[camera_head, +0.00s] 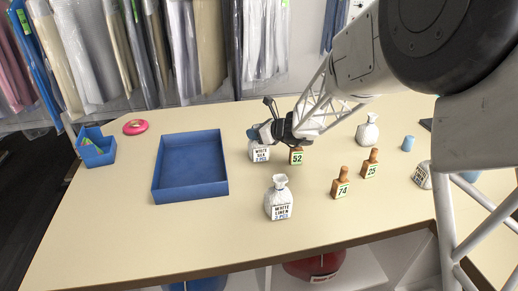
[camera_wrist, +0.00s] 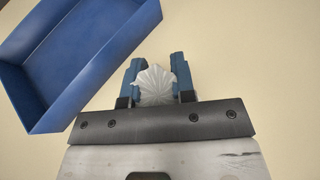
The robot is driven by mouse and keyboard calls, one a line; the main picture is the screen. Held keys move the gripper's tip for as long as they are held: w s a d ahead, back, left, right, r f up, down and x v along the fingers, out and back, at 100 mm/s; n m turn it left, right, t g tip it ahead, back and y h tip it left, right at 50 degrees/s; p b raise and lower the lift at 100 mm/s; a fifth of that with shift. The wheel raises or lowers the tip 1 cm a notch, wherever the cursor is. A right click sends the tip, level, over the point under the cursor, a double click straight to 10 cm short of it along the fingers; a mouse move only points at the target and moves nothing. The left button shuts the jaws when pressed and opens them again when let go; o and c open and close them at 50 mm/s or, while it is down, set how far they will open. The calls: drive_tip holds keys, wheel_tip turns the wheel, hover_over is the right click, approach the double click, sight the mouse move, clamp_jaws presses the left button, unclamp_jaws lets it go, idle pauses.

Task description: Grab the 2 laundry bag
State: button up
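A white laundry bag (camera_head: 261,153) labelled "WHITE SILK" with a small pieces line stands on the table, right of the blue tray. My gripper (camera_head: 262,134) is at its top. In the wrist view, the bag's pleated white top (camera_wrist: 155,86) sits between the two blue fingers of my gripper (camera_wrist: 157,80). The top hides the bag's neck, so I cannot tell whether the fingers press on it. A second white bag (camera_head: 279,198), labelled "WHITE LINEN", stands upright nearer the front. Its piece number is hard to read.
The blue tray (camera_head: 158,187) is empty. Numbered tags 52 (camera_head: 296,157), 74 (camera_head: 341,184) and 25 (camera_head: 370,163) stand right of the bags. Another white bag (camera_head: 367,131) is behind them. A blue box (camera_head: 97,149) and pink ring (camera_head: 135,127) are at left.

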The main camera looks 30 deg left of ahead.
clamp_jaws()
drive_tip(key=shift+r, duration=0.15)
drive_tip(key=shift+r, duration=1.5)
drive_tip(key=shift+s+d+r, duration=0.15)
drive_tip(key=shift+s+d, duration=0.1)
drive_tip(key=s+d+r, duration=0.1)
drive_tip(key=s+d, duration=0.9)
drive_tip(key=d, duration=0.1)
drive_tip(key=shift+s+r, duration=0.2)
drive_tip(key=shift+s, duration=0.15)
